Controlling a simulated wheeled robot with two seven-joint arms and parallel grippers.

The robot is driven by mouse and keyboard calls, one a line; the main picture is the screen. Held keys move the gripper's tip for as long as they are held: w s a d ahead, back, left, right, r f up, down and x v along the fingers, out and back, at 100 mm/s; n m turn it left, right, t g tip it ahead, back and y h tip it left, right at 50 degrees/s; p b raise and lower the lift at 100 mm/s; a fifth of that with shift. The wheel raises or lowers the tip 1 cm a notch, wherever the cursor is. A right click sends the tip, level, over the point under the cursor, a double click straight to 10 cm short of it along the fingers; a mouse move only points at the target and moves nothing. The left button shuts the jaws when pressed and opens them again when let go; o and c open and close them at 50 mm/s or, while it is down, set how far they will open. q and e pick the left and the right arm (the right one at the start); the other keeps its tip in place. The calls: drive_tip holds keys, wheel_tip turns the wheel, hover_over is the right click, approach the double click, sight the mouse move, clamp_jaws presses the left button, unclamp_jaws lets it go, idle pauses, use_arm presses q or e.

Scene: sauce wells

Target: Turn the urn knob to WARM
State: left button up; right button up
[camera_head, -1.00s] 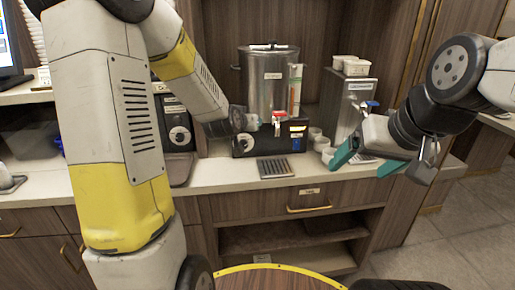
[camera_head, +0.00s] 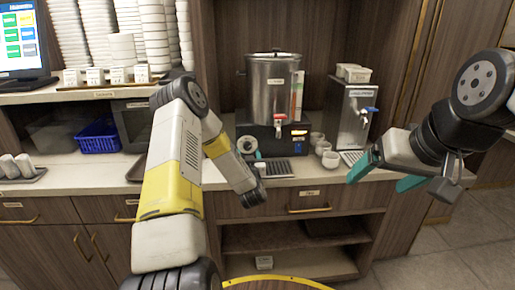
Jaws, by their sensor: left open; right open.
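The steel urn (camera_head: 274,85) stands on a black base on the counter, with a red-handled tap at its front. The round urn knob (camera_head: 247,145) is on the left of the base front; its pointer setting is too small to read. My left arm bends down in front of the counter. My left gripper (camera_head: 258,158) is small and partly hidden, close by the knob at its lower right; I cannot tell whether it touches. My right gripper (camera_head: 384,176) is open and empty, its teal fingers apart, right of the urn before the counter edge.
A drip tray (camera_head: 277,171) lies before the urn, with several white cups (camera_head: 331,159) to its right. A steel dispenser (camera_head: 352,112) with a blue tap stands further right. A blue basket (camera_head: 97,140) and stacked cups are at the left.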

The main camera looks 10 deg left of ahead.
sight(248, 148)
use_arm(q)
drive_tip(key=shift+x, duration=1.95)
clamp_jaws()
